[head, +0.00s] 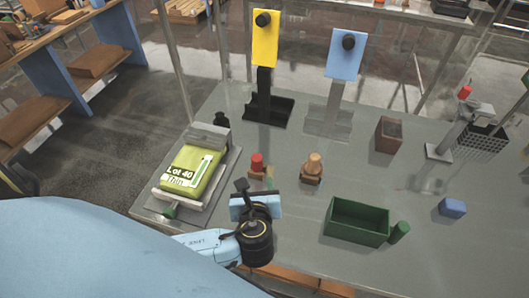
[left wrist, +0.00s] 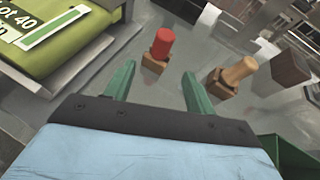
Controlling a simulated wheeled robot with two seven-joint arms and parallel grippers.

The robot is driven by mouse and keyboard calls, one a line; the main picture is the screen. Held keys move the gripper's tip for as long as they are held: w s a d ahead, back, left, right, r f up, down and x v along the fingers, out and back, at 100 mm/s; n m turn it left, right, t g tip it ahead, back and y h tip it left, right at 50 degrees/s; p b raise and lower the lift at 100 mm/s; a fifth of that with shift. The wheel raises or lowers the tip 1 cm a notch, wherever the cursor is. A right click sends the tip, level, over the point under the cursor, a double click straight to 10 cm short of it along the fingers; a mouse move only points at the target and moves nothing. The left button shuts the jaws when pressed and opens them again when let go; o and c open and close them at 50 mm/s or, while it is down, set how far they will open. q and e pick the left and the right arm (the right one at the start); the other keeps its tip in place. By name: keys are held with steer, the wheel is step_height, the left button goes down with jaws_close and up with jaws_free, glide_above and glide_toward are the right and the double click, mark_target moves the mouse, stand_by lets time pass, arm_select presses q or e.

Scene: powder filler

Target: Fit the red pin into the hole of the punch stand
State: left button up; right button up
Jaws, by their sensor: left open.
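A red pin (head: 257,161) stands upright in a small wooden block (head: 257,173) near the middle of the table. In the left wrist view the red pin (left wrist: 163,42) and its block (left wrist: 154,64) lie just beyond my fingertips. My left gripper (head: 256,184) is open and empty on the near side of the pin. Its green fingers (left wrist: 157,80) are spread, with the pin between their lines but apart from them. A grey upright stand (head: 440,150) with a red top stands at the far right, probably the punch stand; its hole cannot be made out. My right gripper is not visible.
A tan peg (head: 314,162) on a wooden block stands right of the pin. A green bin (head: 350,236), green cylinder (head: 399,231), blue block (head: 452,207) and brown block (head: 388,134) stand farther right. A lime bag (head: 192,172) lies on a tray at left. Yellow (head: 266,45) and blue (head: 343,62) panels stand behind.

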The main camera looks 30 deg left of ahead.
mark_target(257, 157)
arm_select(q)
steer(key=shift+m+t, duration=0.3)
steer(key=shift+m, duration=0.2)
steer(key=x, duration=0.7)
steer(key=shift+w+a+r, duration=0.1)
steer(key=shift+w+r, duration=0.15)
steer(key=shift+r+x, duration=0.15)
steer(key=shift+x, duration=1.35)
steer(key=shift+r+x, duration=0.15)
steer(key=shift+x, duration=1.4)
steer(key=shift+a, duration=0.1)
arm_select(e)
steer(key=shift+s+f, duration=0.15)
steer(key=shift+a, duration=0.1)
arm_select(q)
steer(key=c, duration=1.1)
